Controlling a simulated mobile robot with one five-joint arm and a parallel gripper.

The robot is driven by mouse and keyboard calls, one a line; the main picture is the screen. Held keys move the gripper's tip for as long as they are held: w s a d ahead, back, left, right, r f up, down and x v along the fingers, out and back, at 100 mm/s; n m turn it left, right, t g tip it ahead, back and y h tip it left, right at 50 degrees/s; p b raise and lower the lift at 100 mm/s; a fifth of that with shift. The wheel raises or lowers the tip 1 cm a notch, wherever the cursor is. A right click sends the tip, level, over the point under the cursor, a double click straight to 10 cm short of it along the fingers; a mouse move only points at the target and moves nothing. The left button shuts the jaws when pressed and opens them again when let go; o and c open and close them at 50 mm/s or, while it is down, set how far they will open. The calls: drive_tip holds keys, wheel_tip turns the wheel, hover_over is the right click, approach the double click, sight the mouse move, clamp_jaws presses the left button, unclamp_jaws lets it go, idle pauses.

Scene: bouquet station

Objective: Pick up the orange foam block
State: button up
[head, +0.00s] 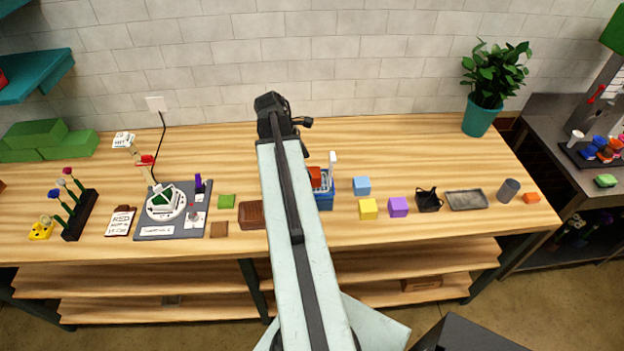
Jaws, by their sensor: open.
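The orange foam block (531,197) is a small block lying on the wooden table near its right end, right of a grey cylinder (508,190). Nothing covers it. My arm reaches from the bottom middle towards the back of the table. My gripper (273,108) is the black end of the arm, far to the left of the orange block and apart from it. Its fingers are small and hard to make out, but it looks open, with nothing seen in it.
Left of the cylinder are a grey tray (466,200), a black holder (428,199), and purple (398,207), yellow (368,209) and blue (362,186) blocks. A potted plant (482,112) stands behind. Bare tabletop lies between plant and tray. My arm partly hides a blue container (325,200).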

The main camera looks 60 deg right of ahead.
sight(312, 172)
drive_tip(key=b+x, duration=0.2)
drive_tip(key=x, duration=0.1)
drive_tip(key=b+x, duration=0.3)
drive_tip(key=shift+d+f, duration=0.15)
drive_tip(key=shift+f, duration=0.3)
drive_tip(key=shift+r, duration=0.2)
clamp_jaws()
wheel_tip(312, 172, up, 10)
drive_tip(key=p, duration=1)
drive_tip(key=shift+r, duration=0.1)
